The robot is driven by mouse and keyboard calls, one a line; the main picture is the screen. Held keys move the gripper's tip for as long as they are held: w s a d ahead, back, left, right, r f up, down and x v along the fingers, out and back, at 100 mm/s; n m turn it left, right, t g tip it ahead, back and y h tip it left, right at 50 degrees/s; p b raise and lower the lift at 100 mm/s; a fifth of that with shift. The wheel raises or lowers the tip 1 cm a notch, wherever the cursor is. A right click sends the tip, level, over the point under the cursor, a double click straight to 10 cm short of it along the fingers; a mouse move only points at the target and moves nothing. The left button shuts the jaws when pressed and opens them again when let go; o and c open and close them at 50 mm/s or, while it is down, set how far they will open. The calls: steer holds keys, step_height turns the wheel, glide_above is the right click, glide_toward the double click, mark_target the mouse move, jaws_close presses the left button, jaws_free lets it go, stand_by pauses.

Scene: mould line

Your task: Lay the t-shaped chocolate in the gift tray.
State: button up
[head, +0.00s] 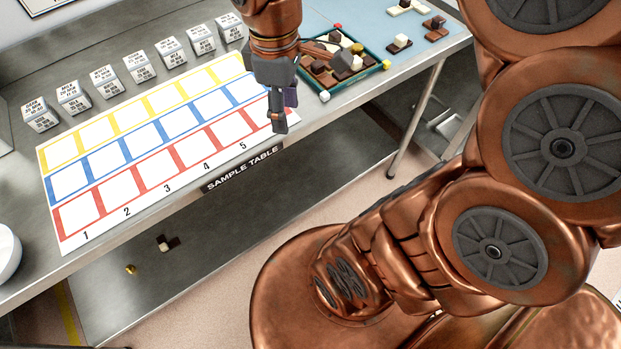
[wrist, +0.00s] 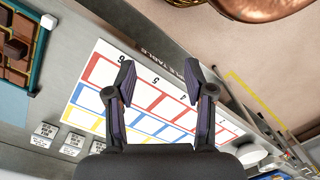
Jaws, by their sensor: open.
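The gift tray (head: 357,81) is a dark green frame with coloured corner knobs at the right of the table, filled with several brown, white and gold chocolates. Its rim also shows at the upper left of the wrist view (wrist: 39,58). I cannot tell for certain which piece is the t-shaped chocolate. Loose pieces lie on the blue mat: a white and dark one (head: 407,7), a brown one (head: 435,27) and a white and dark one (head: 399,44). My gripper (head: 279,124) hangs left of the tray, at the table's front edge. In the wrist view its fingers (wrist: 160,74) are apart and empty.
A sample grid (head: 125,149) with yellow, blue and red cells covers the table's left part. Several labelled white blocks (head: 106,80) stand behind it. A dark and white piece (head: 168,243) and a gold piece (head: 130,269) lie on the lower shelf. A white bowl (head: 6,252) is at far left.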

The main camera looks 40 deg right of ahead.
steer(key=s+a+f+m, duration=0.1)
steer(key=s+f+m, duration=0.2)
steer(key=s, duration=0.3)
steer(key=s+a+f+m+g, duration=0.1)
steer(key=s+a+f+m, duration=0.1)
steer(key=s+m, duration=0.3)
steer(key=shift+s+a+f, duration=0.25)
steer(key=shift+s+f, duration=0.15)
steer(key=shift+f, duration=0.2)
steer(key=shift+r, duration=0.2)
